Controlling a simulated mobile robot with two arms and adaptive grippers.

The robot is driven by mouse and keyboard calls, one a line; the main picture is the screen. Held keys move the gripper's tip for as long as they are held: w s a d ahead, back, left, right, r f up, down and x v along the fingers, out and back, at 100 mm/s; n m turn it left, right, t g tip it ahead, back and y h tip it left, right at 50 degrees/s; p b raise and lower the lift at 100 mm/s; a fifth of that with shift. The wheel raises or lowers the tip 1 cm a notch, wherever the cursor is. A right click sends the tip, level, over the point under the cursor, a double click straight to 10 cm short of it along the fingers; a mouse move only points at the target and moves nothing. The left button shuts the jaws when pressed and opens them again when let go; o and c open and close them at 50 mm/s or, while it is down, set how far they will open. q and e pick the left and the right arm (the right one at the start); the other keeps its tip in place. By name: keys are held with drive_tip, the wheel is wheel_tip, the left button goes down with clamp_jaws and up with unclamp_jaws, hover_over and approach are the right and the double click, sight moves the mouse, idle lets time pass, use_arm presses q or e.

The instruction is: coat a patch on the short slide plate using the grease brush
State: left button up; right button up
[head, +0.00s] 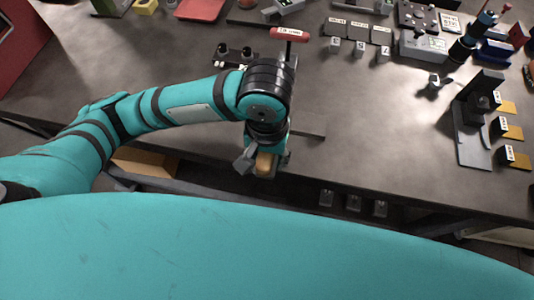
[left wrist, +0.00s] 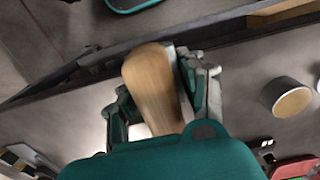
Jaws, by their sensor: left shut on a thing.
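My left gripper (head: 264,160) is at the front edge of the workbench, shut on a light wooden handle (head: 265,164), which I take to be the grease brush. In the left wrist view the rounded wooden handle (left wrist: 150,78) sits between the two fingers of the left gripper (left wrist: 163,95) and points up the picture. The bristles cannot be made out. A flat dark plate or bar (head: 309,135) lies on the bench just right of the gripper, partly hidden by my arm; I cannot tell whether it is the short slide plate. My right gripper is not in view.
A red-handled tool (head: 289,34) and small labelled blocks (head: 359,47) stand at the back. A black stand (head: 478,125) is at the right. A round cup-like object (left wrist: 289,97) shows in the left wrist view. The middle of the bench (head: 385,130) is clear.

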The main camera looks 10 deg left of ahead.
use_arm(q)
drive_tip(key=w+a+r+p, duration=0.35)
drive_tip(key=w+a, duration=0.35)
drive_tip(key=a, duration=0.3)
drive_tip(key=w+a+r+p, duration=0.2)
drive_tip(key=w+a+p, duration=0.4)
drive_tip(key=a, duration=0.4)
drive_tip(key=f+b, duration=0.2)
drive_tip(key=b, duration=0.2)
drive_tip(key=w+f+b, duration=0.1)
drive_tip(key=f+b, duration=0.2)
drive_tip(key=b, duration=0.1)
drive_tip(key=shift+w, duration=0.1)
drive_tip(key=shift+f+b, duration=0.3)
drive_tip(key=shift+b, duration=0.35)
drive_tip(key=shift+f, duration=0.1)
drive_tip(key=shift+f, duration=0.35)
idle(0.7)
